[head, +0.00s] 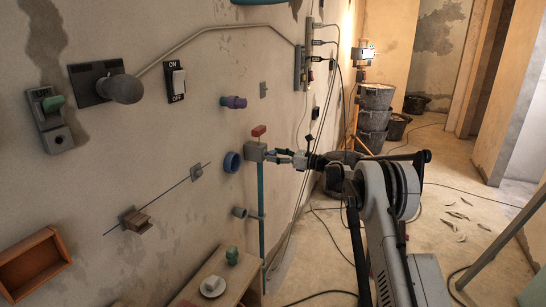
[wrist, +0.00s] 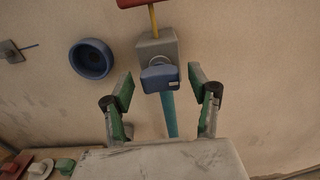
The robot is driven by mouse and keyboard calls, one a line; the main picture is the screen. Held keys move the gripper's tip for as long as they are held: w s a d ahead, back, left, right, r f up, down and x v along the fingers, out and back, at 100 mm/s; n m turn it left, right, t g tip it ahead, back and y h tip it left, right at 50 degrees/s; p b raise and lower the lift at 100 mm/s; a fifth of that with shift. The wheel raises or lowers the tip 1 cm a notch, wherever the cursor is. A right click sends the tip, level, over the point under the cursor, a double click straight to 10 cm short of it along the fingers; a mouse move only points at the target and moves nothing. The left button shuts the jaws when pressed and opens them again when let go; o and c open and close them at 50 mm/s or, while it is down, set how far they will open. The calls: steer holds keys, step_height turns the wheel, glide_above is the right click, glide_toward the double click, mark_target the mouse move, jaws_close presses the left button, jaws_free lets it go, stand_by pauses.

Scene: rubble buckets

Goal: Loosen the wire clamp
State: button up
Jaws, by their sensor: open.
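A thin blue wire (head: 170,187) runs diagonally along the wall in the head view. A brown block (head: 136,220) sits on its lower part and a small grey plate (head: 197,172) near its upper end; I cannot tell which is the wire clamp. The grey plate also shows at the left edge of the wrist view (wrist: 10,51). My gripper (wrist: 161,87) is open, right of the wire. Its green-padded fingers stand on either side of a blue knob (wrist: 160,78) on a grey box (head: 255,152), with no visible grip. The head view shows my gripper (head: 281,156) side-on.
A red handle (head: 259,131) tops the grey box, above a teal pipe (head: 261,215). A blue ring (head: 232,162) lies left of it. Cables hang behind my arm. A shelf (head: 207,284) with small items and a wooden box (head: 31,262) are below. Buckets (head: 375,120) stand behind.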

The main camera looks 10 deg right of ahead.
steer(key=shift+w+a, duration=0.35)
steer(key=shift+a, duration=0.2)
steer(key=shift+c, duration=0.5)
steer(key=c, duration=1.1)
steer(key=shift+c, duration=0.2)
